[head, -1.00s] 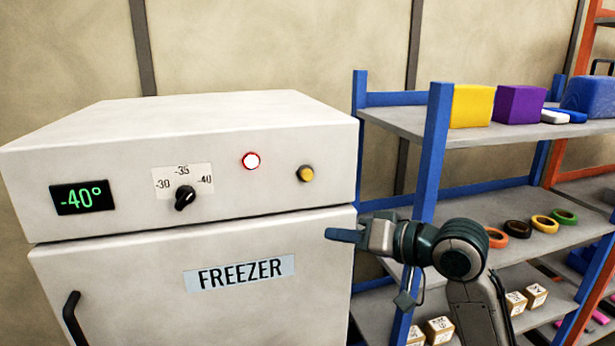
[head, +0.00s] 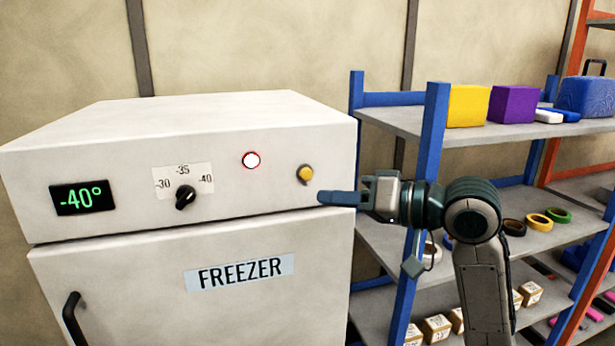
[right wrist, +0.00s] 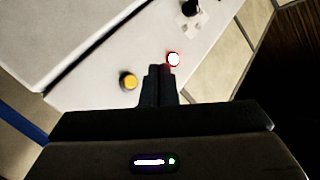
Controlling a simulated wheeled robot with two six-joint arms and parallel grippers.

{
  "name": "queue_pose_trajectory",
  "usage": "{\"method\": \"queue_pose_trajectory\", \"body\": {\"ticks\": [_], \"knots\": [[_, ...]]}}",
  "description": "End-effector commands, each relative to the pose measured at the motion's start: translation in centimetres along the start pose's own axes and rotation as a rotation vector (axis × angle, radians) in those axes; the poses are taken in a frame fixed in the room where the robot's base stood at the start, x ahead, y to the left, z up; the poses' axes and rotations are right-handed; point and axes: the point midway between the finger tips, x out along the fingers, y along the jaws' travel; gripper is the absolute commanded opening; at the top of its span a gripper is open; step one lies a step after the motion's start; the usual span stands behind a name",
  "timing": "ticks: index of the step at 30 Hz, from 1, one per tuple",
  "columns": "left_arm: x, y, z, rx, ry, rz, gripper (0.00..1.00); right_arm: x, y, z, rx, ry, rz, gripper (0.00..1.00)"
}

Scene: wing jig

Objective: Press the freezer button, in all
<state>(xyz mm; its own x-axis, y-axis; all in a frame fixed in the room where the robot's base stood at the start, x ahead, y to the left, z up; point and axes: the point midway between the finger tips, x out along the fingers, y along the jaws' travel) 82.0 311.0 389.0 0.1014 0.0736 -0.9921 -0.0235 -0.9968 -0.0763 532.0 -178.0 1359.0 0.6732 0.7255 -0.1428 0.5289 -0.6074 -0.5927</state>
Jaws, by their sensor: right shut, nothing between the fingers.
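The white freezer (head: 100,255) stands at the left of the head view. Its front panel holds a yellow button (head: 305,174), a red-ringed white light (head: 251,160), a black dial (head: 185,197) and a display (head: 83,197) reading -40°. The dial points toward -40. My right gripper (head: 322,198) is shut and empty, just below and right of the yellow button. In the right wrist view, the fingertips (right wrist: 160,69) show between the yellow button (right wrist: 128,81) and the light (right wrist: 174,59). I cannot tell the exact gap to the panel. My left gripper is not in view.
A blue-framed shelf rack (head: 432,150) stands right of the freezer, close behind my right arm. It carries a yellow block (head: 467,106), a purple block (head: 513,104), rings and small boxes.

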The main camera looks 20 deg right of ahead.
Motion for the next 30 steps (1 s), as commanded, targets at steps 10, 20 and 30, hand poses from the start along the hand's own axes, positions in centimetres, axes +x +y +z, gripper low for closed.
{"method": "queue_pose_trajectory", "body": {"ticks": [10, 20, 30], "knots": [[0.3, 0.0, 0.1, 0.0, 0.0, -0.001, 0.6, 3.5, 2.4, -2.6, 0.005, -0.002, -0.002, 0.0], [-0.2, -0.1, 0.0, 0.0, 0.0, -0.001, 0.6, 4.9, 3.5, -3.5, 0.001, -0.001, 0.0, 0.0], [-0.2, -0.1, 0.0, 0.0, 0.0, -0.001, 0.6, 4.9, 3.5, -3.5, 0.001, -0.001, 0.0, 0.0]]}}
